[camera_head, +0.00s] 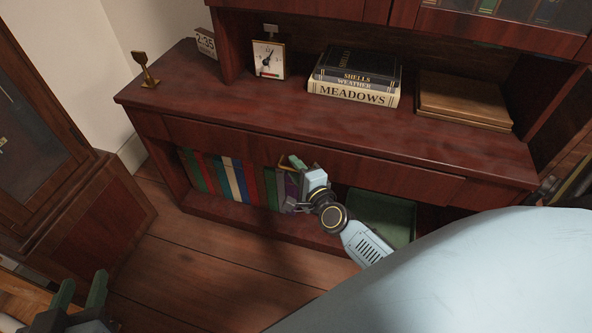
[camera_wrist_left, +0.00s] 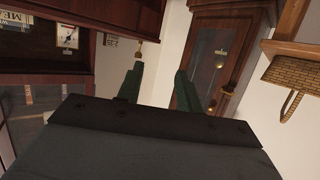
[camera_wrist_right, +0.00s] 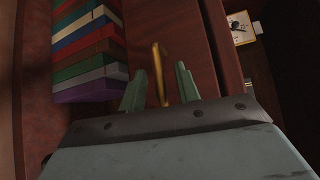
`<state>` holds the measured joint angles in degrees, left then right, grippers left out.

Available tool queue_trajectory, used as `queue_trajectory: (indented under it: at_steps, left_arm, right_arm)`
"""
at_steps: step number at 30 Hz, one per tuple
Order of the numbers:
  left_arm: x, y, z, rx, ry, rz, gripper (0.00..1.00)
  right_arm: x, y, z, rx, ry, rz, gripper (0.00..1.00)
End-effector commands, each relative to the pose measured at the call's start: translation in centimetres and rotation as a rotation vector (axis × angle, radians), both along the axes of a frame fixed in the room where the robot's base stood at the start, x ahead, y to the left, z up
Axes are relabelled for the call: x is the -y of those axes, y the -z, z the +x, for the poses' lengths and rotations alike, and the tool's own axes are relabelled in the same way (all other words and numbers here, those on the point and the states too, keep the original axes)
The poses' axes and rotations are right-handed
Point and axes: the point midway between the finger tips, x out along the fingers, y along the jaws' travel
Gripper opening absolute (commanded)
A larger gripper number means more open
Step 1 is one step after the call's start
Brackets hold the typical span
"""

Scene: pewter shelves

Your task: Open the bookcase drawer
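The bookcase drawer (camera_head: 225,134) is a wide dark red wooden front under the bookcase top, and it looks closed. Its brass handle (camera_wrist_right: 160,75) stands between the fingers of my right gripper (camera_wrist_right: 160,88) in the right wrist view. Those green fingers are apart, one on each side of the handle, and I cannot tell whether either touches it. In the head view my right gripper (camera_head: 297,164) is in front of the drawer and partly hides the handle. My left gripper (camera_head: 81,290) is open and empty at lower left; it also shows in the left wrist view (camera_wrist_left: 158,78).
Several books (camera_head: 231,178) stand on the open shelf below the drawer, beside a green bin (camera_head: 383,217). A clock (camera_head: 268,59), stacked books (camera_head: 353,90) and a brass ornament (camera_head: 145,70) sit on top. A dark cabinet (camera_head: 92,215) stands left; the floor between is clear.

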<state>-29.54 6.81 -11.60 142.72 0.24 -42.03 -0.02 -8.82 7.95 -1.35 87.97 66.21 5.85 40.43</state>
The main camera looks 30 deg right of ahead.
Motion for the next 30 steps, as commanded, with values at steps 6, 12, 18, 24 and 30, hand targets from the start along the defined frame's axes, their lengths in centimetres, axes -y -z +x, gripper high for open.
queue_trajectory:
  at_steps: [6,12,18,24,30]
  left_arm:
    - [0.0,0.0,0.0,0.0,0.0,0.0,0.36]
    - [0.0,0.0,0.0,-0.001,0.0,0.0,0.36]
    - [0.0,0.0,0.0,-0.002,0.0,0.0,0.36]
    - [0.0,0.1,-0.1,-0.01,0.0,0.002,0.36]
    - [-0.8,1.9,-1.1,-0.138,-0.013,0.038,0.36]
  right_arm:
    - [0.0,0.0,0.0,0.0,0.0,0.0,0.24]
    - [0.0,0.0,0.0,0.0,0.0,0.0,0.0]
    - [0.0,0.0,-0.1,0.0,0.0,0.0,0.0]
    - [-0.3,0.0,-0.3,-0.002,0.0,0.0,0.0]
    - [-2.2,0.0,-2.0,-0.004,-0.001,0.001,0.0]
